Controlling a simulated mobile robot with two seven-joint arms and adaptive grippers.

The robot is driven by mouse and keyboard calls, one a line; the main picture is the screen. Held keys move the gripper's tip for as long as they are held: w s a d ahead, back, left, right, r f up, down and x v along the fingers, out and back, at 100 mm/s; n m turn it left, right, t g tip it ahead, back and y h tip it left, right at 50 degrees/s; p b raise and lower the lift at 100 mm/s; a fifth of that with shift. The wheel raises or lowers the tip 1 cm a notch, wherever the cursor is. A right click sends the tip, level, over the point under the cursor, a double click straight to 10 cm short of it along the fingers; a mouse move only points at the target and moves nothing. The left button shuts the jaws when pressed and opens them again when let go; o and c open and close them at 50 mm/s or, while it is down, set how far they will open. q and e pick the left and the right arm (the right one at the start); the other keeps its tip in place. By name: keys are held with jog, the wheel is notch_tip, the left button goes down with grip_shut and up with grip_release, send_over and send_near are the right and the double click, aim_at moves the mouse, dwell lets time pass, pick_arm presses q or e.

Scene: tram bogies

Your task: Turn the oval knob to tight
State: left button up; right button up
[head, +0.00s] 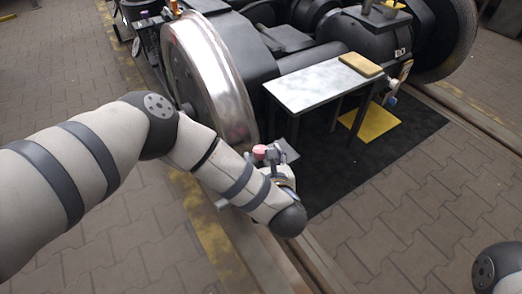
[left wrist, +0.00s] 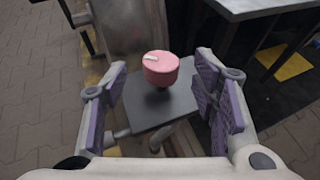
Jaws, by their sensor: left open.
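In the head view the pink knob (head: 259,152) shows beside the large wheel, partly hidden by my arm and gripper. My left gripper (left wrist: 160,84) is open, with a purple-padded finger on either side of the knob's line and clear gaps to both. It holds nothing. My right gripper is out of view.
A large metal wheel (head: 210,75) stands close behind the knob. A small light-topped table (head: 318,84) with a tan block (head: 361,64) is to the right, over a dark mat (head: 400,150). Rails run along the paved floor. Part of my right arm shows at lower right.

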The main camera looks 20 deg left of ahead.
aim_at(261, 151)
pick_arm(q)
jog(key=b+x, duration=0.1)
jog(key=x, duration=0.3)
jog(key=shift+w+a+f, duration=0.15)
jog(key=shift+w+f, duration=0.05)
jog(key=shift+w, duration=0.1)
jog(key=c, duration=1.2)
